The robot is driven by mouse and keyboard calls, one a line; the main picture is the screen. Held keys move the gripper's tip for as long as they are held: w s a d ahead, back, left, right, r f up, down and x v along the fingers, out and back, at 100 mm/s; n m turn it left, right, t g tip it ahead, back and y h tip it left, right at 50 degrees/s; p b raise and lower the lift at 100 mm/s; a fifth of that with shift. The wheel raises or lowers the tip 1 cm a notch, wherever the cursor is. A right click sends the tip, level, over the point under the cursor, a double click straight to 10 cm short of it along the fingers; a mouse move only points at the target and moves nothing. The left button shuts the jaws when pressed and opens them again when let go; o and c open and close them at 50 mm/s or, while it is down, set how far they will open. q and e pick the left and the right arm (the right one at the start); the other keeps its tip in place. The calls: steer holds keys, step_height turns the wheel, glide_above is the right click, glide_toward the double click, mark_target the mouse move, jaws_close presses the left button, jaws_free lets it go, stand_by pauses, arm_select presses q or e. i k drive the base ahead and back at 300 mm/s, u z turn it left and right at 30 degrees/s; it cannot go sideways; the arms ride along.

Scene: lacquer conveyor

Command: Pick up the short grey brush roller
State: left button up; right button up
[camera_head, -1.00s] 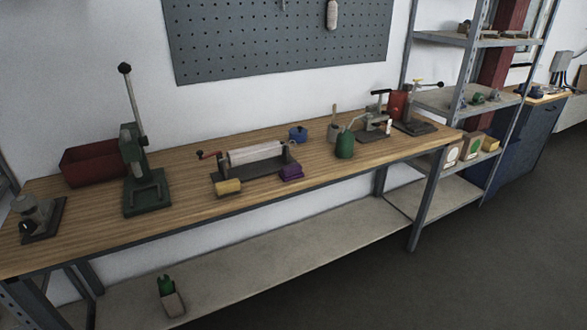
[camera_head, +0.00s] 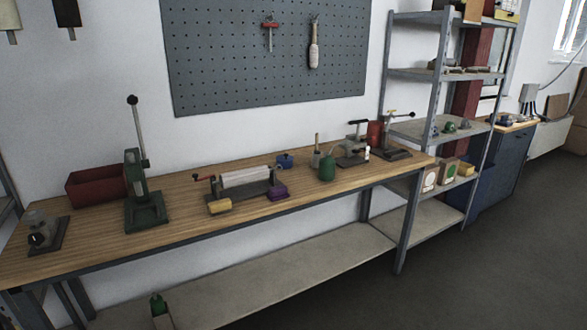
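I cannot pick out the short grey brush roller with certainty. A long pale roller (camera_head: 246,176) lies in a dark stand with a red-knobbed crank on the wooden bench (camera_head: 180,232). A pale, roughly cylindrical tool (camera_head: 314,52) hangs on the grey pegboard (camera_head: 225,62), beside a red-and-grey tool (camera_head: 269,33). Neither of my grippers is in view.
The grey floor (camera_head: 455,275) in front is clear.

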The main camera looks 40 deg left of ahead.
mark_target(238, 177)
steer(key=z, duration=0.15)
steer(key=i, duration=1.95)
steer(key=u, duration=1.4)
steer(key=i, duration=0.95)
steer(key=u, duration=0.9)
